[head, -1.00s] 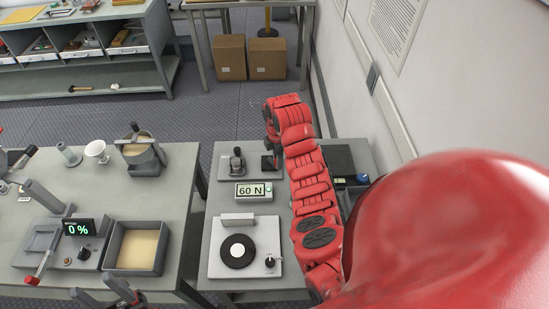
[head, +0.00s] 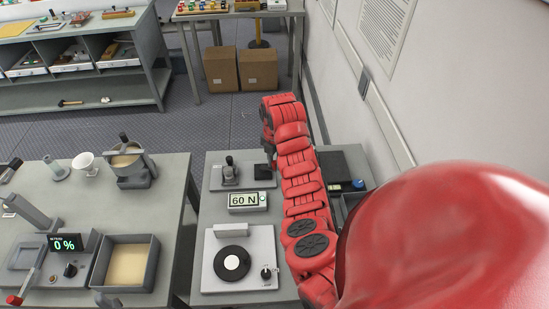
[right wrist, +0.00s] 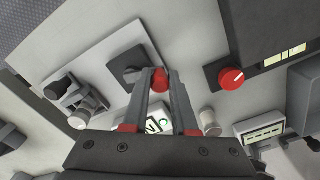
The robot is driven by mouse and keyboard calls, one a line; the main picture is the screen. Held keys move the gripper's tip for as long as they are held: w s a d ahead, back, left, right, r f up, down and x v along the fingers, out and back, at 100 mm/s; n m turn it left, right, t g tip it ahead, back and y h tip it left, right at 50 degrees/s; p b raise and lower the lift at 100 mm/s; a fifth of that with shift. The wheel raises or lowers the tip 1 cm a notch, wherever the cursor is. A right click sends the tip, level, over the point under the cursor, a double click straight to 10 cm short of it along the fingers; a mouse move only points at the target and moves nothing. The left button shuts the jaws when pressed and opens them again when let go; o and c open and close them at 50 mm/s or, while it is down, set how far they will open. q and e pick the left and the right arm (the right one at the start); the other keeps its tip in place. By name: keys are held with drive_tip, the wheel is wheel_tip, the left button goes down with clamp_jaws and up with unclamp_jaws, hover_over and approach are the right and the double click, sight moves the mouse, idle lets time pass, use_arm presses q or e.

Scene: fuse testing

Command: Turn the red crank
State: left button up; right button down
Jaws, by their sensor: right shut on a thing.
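In the right wrist view, my right gripper (right wrist: 160,100) is shut on a red cylindrical handle, the red crank (right wrist: 160,79), with its two fingers on either side. A black block (right wrist: 128,70) on a pale plate is right by the handle. In the head view, my right arm reaches over the right bench (head: 282,205), and its wrist hides the crank and fingertips. The plate (head: 216,180) shows just left of my arm. Only a small dark piece of my left gripper (head: 105,299) shows at the bottom edge; its jaws cannot be made out.
A display reading 60 N (head: 246,200) and a turntable-like device (head: 245,281) stand on the right bench. A red knob (right wrist: 231,78) is close by in the wrist view. The left bench (head: 165,225) holds a 0 % meter (head: 66,243) and a tray (head: 153,270). A wall bounds the right.

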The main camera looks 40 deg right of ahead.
sight(274, 161)
idle(0.4)
drive_tip(key=c, duration=0.7)
unclamp_jaws()
drive_tip(key=shift+w+r+p, duration=0.1)
drive_tip(key=shift+r+p, duration=0.2)
drive_tip(key=shift+r, duration=0.15)
wheel_tip(274, 161, up, 16)
drive_tip(key=p, duration=0.4)
drive_tip(key=shift+r, duration=0.25)
